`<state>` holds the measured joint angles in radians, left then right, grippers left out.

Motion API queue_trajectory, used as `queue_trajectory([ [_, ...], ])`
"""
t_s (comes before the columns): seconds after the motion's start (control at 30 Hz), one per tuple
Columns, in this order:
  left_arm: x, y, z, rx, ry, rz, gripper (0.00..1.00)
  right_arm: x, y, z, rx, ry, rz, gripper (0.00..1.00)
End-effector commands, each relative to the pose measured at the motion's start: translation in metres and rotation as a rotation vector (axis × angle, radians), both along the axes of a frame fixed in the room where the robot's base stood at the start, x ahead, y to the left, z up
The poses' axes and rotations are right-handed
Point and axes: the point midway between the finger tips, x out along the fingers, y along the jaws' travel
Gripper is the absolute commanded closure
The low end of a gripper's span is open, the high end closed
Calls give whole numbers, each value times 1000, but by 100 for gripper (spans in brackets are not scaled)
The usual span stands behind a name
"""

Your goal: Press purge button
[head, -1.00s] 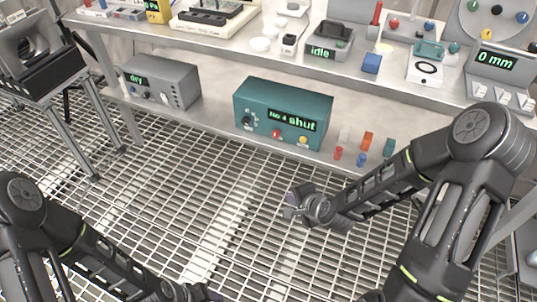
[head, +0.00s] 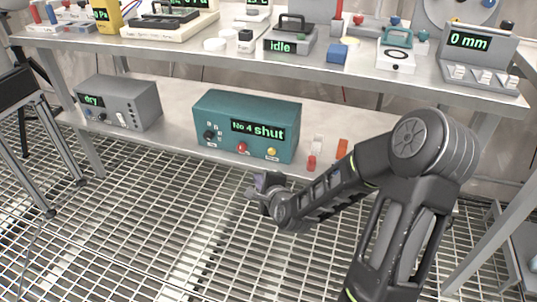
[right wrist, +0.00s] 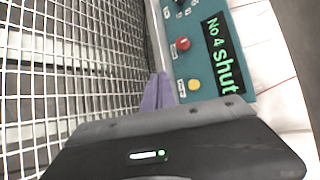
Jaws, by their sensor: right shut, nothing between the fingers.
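A teal control box (head: 250,106) stands on the lower shelf. Its front has a black dial (head: 209,135), a red button (head: 241,147), a yellow button (head: 271,152) and a green display (head: 257,131) reading "No 4 shut". The lettering by the buttons is too small to read, so I cannot tell which is the purge button. My right gripper (head: 263,184) is shut and empty, in front of and below the box, apart from it. In the right wrist view its purple fingertips (right wrist: 158,92) show left of the yellow button (right wrist: 194,84) and red button (right wrist: 183,43). My left gripper is out of view.
A grey box (head: 135,105) reading "dry" stands to the left on the lower shelf (head: 180,152). Small red and orange pieces (head: 312,163) stand right of the teal box. The upper bench (head: 200,52) holds several instruments above. Grated floor (head: 130,220) lies open in front.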

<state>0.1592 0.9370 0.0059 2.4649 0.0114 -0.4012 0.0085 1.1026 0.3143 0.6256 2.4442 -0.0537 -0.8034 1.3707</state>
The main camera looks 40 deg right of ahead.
Motion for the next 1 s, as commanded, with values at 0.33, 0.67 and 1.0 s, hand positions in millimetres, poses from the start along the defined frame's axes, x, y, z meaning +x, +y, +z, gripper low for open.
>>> queue_trajectory([
  [0.33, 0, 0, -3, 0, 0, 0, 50, 11, -16, -1, -1, -1, -1, 100],
  [0.67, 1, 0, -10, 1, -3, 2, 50, 35, -51, -1, -1, 0, -1, 100],
  [1.0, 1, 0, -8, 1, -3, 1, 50, 50, -71, 0, 0, 1, 2, 100],
])
